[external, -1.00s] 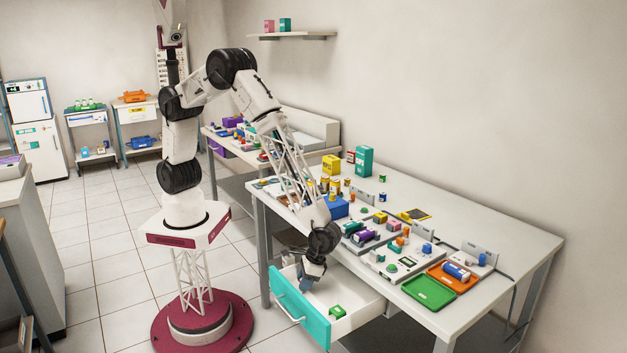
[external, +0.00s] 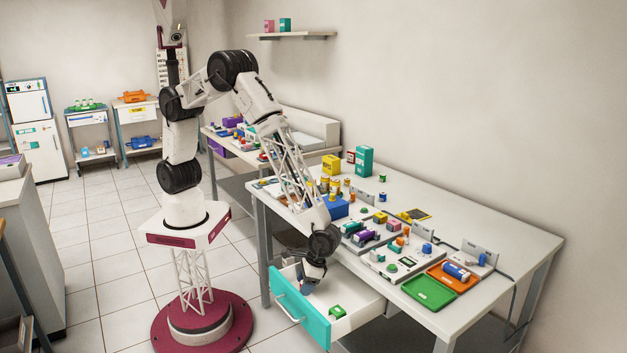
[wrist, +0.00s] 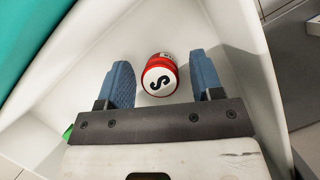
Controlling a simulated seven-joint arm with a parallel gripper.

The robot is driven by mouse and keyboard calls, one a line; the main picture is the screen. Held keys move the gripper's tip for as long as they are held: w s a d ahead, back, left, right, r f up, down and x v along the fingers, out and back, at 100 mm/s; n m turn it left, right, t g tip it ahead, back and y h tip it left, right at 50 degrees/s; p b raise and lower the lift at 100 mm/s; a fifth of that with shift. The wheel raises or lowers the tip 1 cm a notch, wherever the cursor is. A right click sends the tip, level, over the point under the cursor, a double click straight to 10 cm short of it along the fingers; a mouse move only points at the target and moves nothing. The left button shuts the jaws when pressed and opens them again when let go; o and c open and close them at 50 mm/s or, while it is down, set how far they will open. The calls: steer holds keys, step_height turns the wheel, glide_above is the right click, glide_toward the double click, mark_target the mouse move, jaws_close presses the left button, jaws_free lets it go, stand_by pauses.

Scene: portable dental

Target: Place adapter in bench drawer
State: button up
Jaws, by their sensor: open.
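The bench drawer stands open, with a teal front (external: 300,317) and white inside; its white wall also shows in the wrist view (wrist: 240,45). My gripper (external: 310,285) is low inside the drawer. In the wrist view my gripper (wrist: 163,72) is open, with blue ridged fingers apart.
A green item (external: 337,312) lies in the drawer, right of my gripper. The bench top (external: 500,232) above carries several small parts, a green tray (external: 429,292) and an orange tray (external: 466,279). The drawer's walls rise close around my gripper.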

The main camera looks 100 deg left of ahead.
steer(key=v, duration=1.2)
steer(key=shift+r, duration=0.15)
stand_by(0.5)
steer(key=s+a+r+m+t, duration=0.1)
steer(key=s+a+r+t, duration=0.1)
steer(key=s+a+r, duration=0.65)
steer(key=s+a+r+m+t, duration=0.1)
steer(key=s+a+r, duration=0.3)
steer(key=a+r, duration=0.95)
steer(key=s+a+r+t, duration=0.1)
steer(key=s+a+r, duration=0.2)
steer(key=s, duration=0.5)
steer(key=s+a+r+m+t, duration=0.1)
steer(key=s+a+r, duration=0.2)
steer(key=s, duration=0.6)
steer(key=s+a+r+m+t+y, duration=0.1)
steer(key=s+a+r, duration=0.2)
steer(key=s+a, duration=0.3)
steer(key=s, duration=0.3)
steer(key=shift+t, duration=0.4)
